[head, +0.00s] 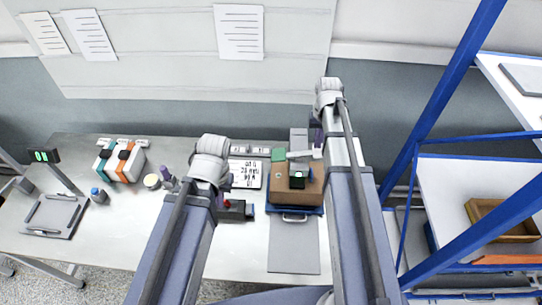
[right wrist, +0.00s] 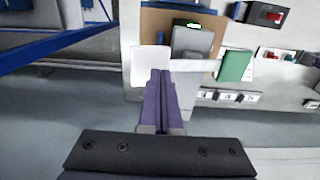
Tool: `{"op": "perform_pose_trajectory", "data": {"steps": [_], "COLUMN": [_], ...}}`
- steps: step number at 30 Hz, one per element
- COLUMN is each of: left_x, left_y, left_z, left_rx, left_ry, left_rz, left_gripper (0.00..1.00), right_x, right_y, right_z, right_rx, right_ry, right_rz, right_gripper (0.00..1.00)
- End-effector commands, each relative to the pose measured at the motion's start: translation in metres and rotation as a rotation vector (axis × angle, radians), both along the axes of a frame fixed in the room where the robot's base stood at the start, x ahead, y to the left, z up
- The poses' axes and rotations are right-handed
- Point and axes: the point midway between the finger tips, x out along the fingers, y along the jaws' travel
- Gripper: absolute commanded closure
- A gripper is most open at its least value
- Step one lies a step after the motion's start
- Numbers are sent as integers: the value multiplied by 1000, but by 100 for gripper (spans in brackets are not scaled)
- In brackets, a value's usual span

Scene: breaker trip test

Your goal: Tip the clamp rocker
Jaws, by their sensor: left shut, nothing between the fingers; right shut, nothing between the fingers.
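The clamp rocker seems to be the light bar (head: 300,154) on the brown box (head: 312,190), with a green pad (head: 278,154) at its left end. In the right wrist view a pale bar (right wrist: 196,65) runs between a white plate (right wrist: 143,66) and the green pad (right wrist: 235,65). My right gripper (right wrist: 160,72) is shut and empty, its purple fingertips at the white plate's edge; I cannot tell if they touch. In the head view my right arm partly hides it.
A grey device with a lit green display (head: 297,182) sits on the box. A black block (head: 236,211) lies left of it. An orange and teal unit (head: 121,161) and a grey tray (head: 54,215) stand at the left. Blue shelving (head: 445,90) rises at the right.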

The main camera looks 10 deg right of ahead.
Motion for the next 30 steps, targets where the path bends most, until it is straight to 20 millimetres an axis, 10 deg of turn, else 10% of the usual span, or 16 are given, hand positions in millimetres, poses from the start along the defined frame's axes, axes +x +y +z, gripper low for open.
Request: {"op": "perform_pose_trajectory", "data": {"steps": [30], "left_x": [0], "left_y": [0], "left_z": [-7], "left_rx": [0], "left_ry": [0], "left_rz": [0], "left_gripper": [100], "right_x": [0], "right_y": [0], "right_z": [-7], "right_rx": [0], "right_ry": [0], "right_rz": [0], "right_gripper": [100]}}
